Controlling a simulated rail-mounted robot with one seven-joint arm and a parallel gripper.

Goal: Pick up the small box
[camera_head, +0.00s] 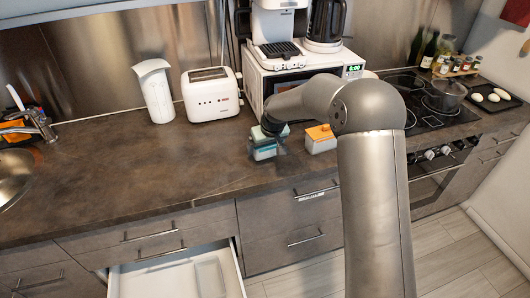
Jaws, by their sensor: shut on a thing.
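A small box (263,148), pale with teal-blue parts, is at the middle of the dark countertop, in front of the microwave. My gripper (272,133) points down over it from above and is shut on it. The fingers are small and dark in this view, and they cover part of the box's top. I cannot tell whether the box rests on the counter or is slightly raised.
A white box with an orange lid (320,138) stands close to the right. Behind are a white toaster (212,94) and a microwave (350,72). A drawer (180,276) is open below. The countertop (120,170) is clear at left.

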